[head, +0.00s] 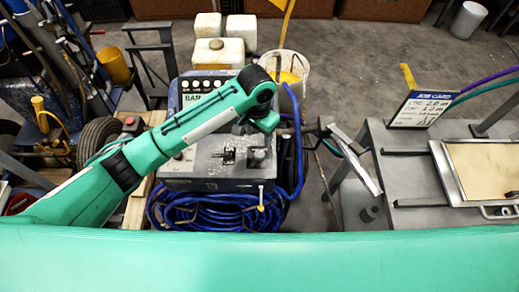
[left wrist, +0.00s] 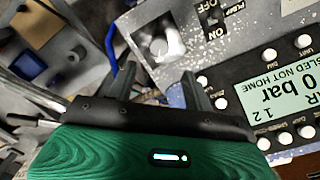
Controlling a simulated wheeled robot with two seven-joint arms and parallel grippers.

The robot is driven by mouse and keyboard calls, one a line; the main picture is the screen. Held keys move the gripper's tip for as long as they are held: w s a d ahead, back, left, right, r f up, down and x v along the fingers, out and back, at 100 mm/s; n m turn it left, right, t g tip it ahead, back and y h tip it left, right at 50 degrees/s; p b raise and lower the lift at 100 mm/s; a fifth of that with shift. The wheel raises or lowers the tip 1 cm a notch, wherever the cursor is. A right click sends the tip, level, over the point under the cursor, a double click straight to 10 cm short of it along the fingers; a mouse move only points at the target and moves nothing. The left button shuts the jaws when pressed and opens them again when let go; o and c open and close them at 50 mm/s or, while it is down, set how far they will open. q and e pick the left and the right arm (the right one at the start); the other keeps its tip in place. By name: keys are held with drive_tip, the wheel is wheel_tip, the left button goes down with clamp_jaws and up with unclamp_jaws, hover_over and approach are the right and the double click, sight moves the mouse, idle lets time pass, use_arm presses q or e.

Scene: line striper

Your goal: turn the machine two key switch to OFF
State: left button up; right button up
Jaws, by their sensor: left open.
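The grey machine (head: 205,172) with a "BAR" panel stands at the centre of the head view. A square metal plate with a pale round part (left wrist: 158,47), perhaps the key switch, shows in the left wrist view beside a label (left wrist: 222,20) reading PUMP, OFF and ON. Glare blurs it, so I cannot tell a key or its turn. My left gripper (left wrist: 155,85) is open and empty, its fingers apart near the plate's lower edge; contact is unclear. In the head view my left wrist reaches over the machine and its fingertips are hard to make out. My right gripper is not in view.
A lit display (left wrist: 275,100) reading 0 bar sits among round buttons. Blue hose (head: 215,212) coils at the machine's front. A grey bench (head: 410,165) with a job card (head: 421,108) stands to the right. White containers (head: 220,50) stand behind; a black wheel (head: 98,140) is left.

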sight(259, 153)
use_arm(q)
wheel_tip(259, 153, down, 10)
drive_tip(key=shift+s+d+r+p, duration=0.1)
drive_tip(key=shift+r+p, duration=0.05)
drive_tip(key=shift+p, duration=0.35)
drive_tip(key=shift+c, duration=0.4)
drive_tip(key=c, duration=0.9)
drive_tip(key=shift+r+n+p, duration=0.2)
drive_tip(key=shift+n+p, duration=0.1)
drive_tip(key=shift+p, duration=0.4)
drive_tip(key=n+p, duration=0.7)
drive_tip(key=p, duration=0.2)
drive_tip(key=shift+d+r, duration=0.1)
drive_tip(key=n+p, duration=0.2)
drive_tip(key=n, duration=0.1)
drive_tip(key=shift+f+n+p, duration=0.2)
drive_tip(key=shift+n+p, duration=0.5)
